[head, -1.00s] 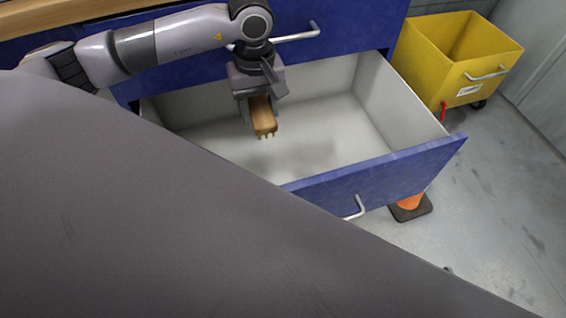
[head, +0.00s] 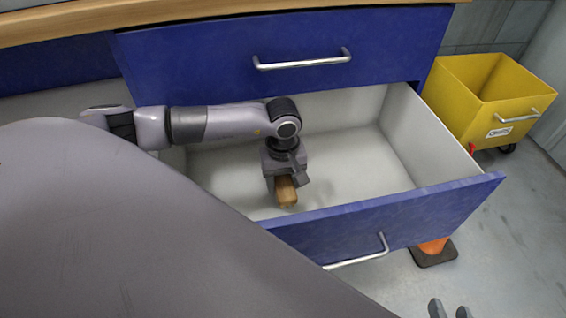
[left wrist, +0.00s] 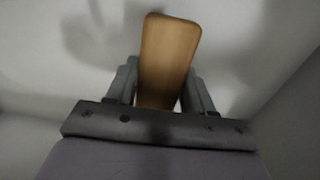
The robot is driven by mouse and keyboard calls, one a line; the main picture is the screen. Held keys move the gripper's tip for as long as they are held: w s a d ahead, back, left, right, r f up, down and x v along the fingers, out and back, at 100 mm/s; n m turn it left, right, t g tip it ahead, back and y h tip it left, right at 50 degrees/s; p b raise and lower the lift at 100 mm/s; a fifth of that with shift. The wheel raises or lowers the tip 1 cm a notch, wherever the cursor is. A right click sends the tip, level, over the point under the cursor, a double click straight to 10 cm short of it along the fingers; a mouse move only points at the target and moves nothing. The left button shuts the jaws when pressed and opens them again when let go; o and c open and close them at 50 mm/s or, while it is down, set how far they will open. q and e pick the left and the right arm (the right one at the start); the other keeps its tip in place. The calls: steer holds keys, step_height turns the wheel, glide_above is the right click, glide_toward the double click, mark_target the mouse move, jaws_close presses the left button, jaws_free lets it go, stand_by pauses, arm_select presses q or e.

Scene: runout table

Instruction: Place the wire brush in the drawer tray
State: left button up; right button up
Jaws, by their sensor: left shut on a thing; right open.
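The wire brush, a light wooden block (head: 287,193), is between the fingers of my left gripper (head: 284,184). In the left wrist view the wooden face of the brush (left wrist: 168,60) sticks out past the fingers (left wrist: 157,88), which are shut on its sides. The bristles are hidden there. The gripper and brush are inside the open drawer tray (head: 350,160), which has a pale interior and a blue front. I cannot tell whether the brush touches the tray floor. My right gripper (head: 450,309) shows only its two fingertips at the bottom right edge, apart and empty, outside the drawer.
A closed blue drawer with a metal handle (head: 302,63) is above the tray, under a wooden top (head: 200,12). A yellow bin (head: 490,95) stands to the right. An orange cone (head: 433,246) is by the drawer's front right. The tray's right half is empty.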

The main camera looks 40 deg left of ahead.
mark_target(283, 191)
arm_select(q)
step_height(283, 191, down, 4)
steer(key=shift+f+b, duration=0.15)
steer(key=shift+b, duration=0.5)
steer(key=shift+f, duration=0.1)
steer(key=o, duration=1)
arm_select(e)
steer(key=shift+w+a+f+y, duration=0.1)
steer(key=shift+w+a+y, duration=0.15)
steer(key=shift+a+y, duration=0.25)
steer(key=shift+a, duration=0.1)
arm_select(q)
step_height(283, 191, up, 12)
steer(key=p, duration=0.3)
steer(key=shift+p, duration=0.3)
arm_select(e)
steer(key=d, duration=0.1)
steer(key=d+h, duration=0.1)
steer(key=s+d+r+h, duration=0.1)
arm_select(q)
steer(key=shift+r, duration=0.2)
